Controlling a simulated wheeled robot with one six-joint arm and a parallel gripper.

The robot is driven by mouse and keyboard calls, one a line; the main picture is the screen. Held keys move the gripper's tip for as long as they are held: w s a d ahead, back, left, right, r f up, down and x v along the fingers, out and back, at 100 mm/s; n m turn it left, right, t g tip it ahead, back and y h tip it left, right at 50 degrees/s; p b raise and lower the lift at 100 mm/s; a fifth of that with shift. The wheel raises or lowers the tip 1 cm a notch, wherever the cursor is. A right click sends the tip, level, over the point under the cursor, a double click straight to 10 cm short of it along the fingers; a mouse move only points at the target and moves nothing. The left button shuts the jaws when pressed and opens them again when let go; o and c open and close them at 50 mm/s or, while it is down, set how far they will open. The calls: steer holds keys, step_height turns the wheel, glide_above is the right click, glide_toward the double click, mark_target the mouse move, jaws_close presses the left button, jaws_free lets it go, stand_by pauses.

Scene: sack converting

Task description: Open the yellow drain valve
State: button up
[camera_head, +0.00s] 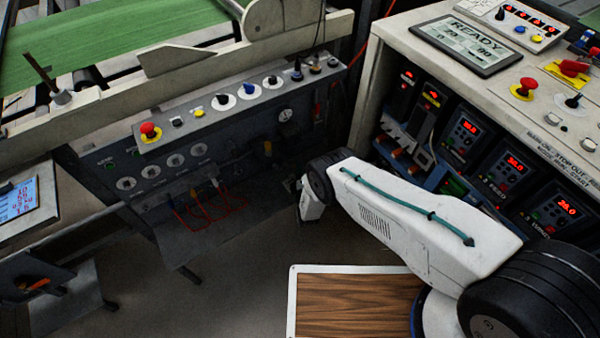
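I cannot make out a yellow drain valve for certain. My gripper (298,186) is mostly hidden at the wrist's far side, near the shadowed fittings. Its fingers and anything between them cannot be made out.
The grey control panel (242,96) carries knobs and a red stop button (150,131). Red hoses (208,207) hang below it. At right stands a cabinet (400,45) with lit red displays. Green sheet (110,38) runs at top left. Open floor (235,275) lies in front.

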steer(key=shift+o, duration=0.3)
steer(key=shift+s, duration=0.15)
steer(key=s, duration=0.2)
steer(key=s+d, duration=0.1)
steer(key=s, duration=0.4)
steer(key=shift+s+d, duration=0.25)
steer(key=shift+d, duration=0.05)
